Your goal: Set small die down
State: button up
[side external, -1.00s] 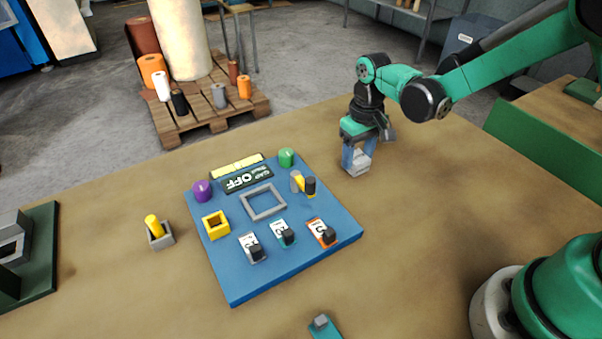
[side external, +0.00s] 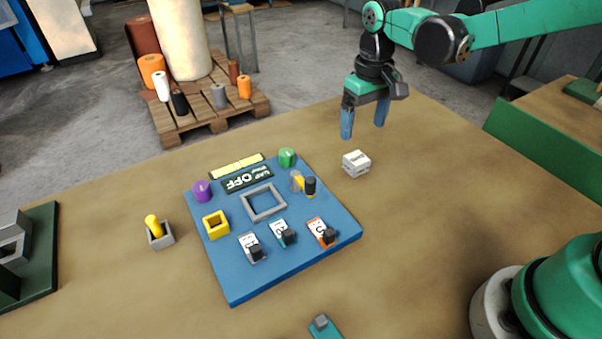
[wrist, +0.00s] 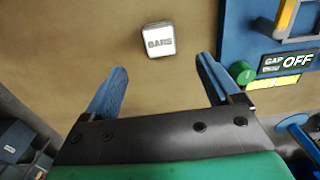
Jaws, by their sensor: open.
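A small pale grey-white die (side external: 356,163) rests on the brown tabletop, just right of the blue board's upper right side in the side view. In the wrist view the die (wrist: 160,39) shows a white face with the dark word "BARS", beyond the fingertips. My gripper (side external: 363,133) is open and empty, raised above the table behind the die. Its two blue fingers (wrist: 160,72) are wide apart in the wrist view, and nothing is between them. The die is clear of both fingers.
The table right of the die is clear.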

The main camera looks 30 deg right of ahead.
jog(key=s+r+t, duration=0.3)
jog(key=s+r, duration=0.1)
jog(key=r, duration=0.3)
jog(key=s+f+t, duration=0.2)
jog(key=s+t, duration=0.2)
jog(key=s, duration=0.1)
jog(key=shift+s+d, duration=0.25)
jog(key=shift+s, duration=0.15)
